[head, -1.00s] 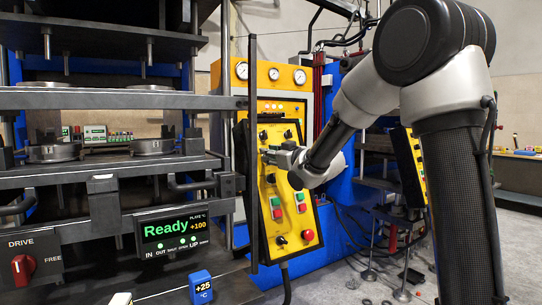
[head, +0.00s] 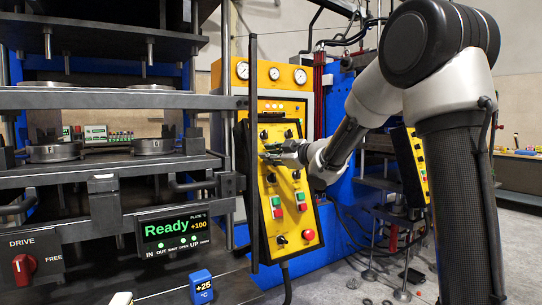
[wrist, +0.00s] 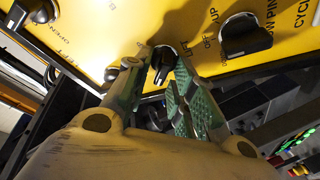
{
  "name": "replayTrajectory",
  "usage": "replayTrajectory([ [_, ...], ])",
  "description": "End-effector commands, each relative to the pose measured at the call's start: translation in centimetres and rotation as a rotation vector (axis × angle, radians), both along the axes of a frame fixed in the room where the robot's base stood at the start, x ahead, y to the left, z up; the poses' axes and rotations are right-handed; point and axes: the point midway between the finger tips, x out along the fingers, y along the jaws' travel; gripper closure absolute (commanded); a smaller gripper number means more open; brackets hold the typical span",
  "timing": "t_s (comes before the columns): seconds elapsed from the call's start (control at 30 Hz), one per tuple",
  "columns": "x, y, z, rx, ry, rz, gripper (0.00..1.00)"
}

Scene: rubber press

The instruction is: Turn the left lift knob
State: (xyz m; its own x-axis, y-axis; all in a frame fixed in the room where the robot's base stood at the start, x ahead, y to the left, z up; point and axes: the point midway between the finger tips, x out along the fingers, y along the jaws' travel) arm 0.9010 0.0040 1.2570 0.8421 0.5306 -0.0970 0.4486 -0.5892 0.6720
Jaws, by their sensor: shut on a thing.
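The yellow control panel (head: 291,217) stands right of the press and carries several black knobs. My gripper (head: 270,154) is at the left side of its upper half, coming in from the right. In the wrist view, my gripper's green-padded fingers (wrist: 160,82) are closed around a small black knob (wrist: 163,60), the left lift knob. Part of the knob shows between the fingertips, and the rest is hidden by them. In the head view the fingers cover this knob.
Another black knob (wrist: 246,36) sits right of the fingers in the wrist view. A red button (head: 309,235) and green buttons are lower on the panel. A dark vertical bar (head: 253,170) stands just left of the panel.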

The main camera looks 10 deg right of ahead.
Motion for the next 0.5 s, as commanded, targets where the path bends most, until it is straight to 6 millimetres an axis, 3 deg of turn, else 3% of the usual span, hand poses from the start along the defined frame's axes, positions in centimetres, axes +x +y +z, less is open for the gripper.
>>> replayTrajectory([
  [0.37,-0.01,0.06,0.01,-0.004,-0.002,0.003,0.99],
  [0.4,-0.01,0.06,0.01,-0.004,-0.002,0.003,0.70],
  [0.5,-0.01,0.05,0.01,-0.004,-0.001,0.003,0.69],
])
